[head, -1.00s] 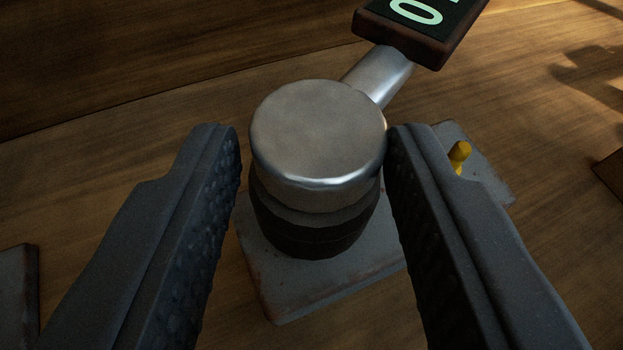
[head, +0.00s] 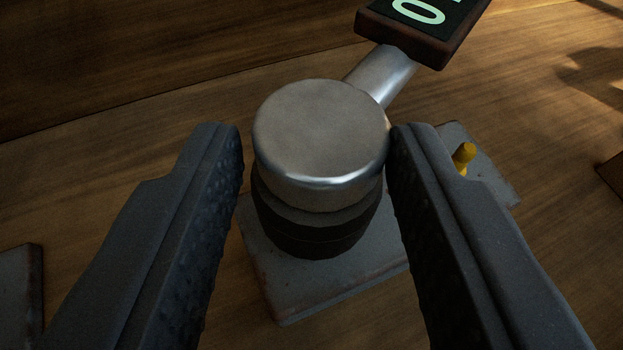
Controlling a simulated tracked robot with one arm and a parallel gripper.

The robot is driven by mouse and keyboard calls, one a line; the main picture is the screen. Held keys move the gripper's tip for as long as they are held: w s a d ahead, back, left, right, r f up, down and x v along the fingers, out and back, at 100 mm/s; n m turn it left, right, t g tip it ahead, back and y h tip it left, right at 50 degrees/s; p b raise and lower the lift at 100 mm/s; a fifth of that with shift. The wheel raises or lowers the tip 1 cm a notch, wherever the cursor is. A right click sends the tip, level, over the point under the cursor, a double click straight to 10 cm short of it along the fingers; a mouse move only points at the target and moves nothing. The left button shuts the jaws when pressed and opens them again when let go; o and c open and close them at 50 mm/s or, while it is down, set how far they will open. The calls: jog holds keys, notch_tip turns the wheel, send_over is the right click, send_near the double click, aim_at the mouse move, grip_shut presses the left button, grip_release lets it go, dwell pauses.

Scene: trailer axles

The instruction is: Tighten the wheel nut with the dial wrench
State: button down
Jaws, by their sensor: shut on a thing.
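The dial wrench shows in the head view with its round silver head (head: 320,135) in the middle. Its shiny handle (head: 383,76) runs up and right to a dark display (head: 425,25) with a pale digit "0", partly cut off by the top edge. Below the head is a dark round collar (head: 315,232) above a grey plate. My gripper (head: 315,145) has one finger on each side of the wrench head and is shut on it. The right finger meets the head's edge; a thin gap shows at the left. The wheel nut cannot be seen.
The grey plate (head: 300,290) lies on a wooden surface (head: 150,160) and carries a small yellow peg (head: 465,155) at right. Another grey plate (head: 18,295) is at the left edge. A dark edge of something (head: 612,172) shows at the right.

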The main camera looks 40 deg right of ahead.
jog(key=shift+f+b, duration=1.15)
jog(key=shift+b, duration=0.15)
dwell(1.0)
jog(key=shift+w+a+m+g+h, duration=0.15)
jog(key=shift+w+m+g+h, duration=0.1)
jog(key=shift+m+g+h, duration=0.65)
jog(key=shift+w+a+m+g+h, duration=0.15)
jog(key=shift+w+m+g+h, duration=0.1)
jog(key=shift+m+g+h, duration=0.65)
jog(key=shift+m+g, duration=0.5)
jog(key=shift+m, duration=0.1)
jog(key=shift+w+m+g, duration=0.15)
jog(key=shift+m+g, duration=0.15)
jog(key=shift+s+r, duration=0.2)
jog(key=shift+f+n+t+y, duration=0.1)
jog(key=shift+n+t+y, duration=0.2)
jog(key=shift+n+t, duration=0.45)
jog(key=shift+r+p, duration=0.9)
jog(key=shift+r, duration=1.3)
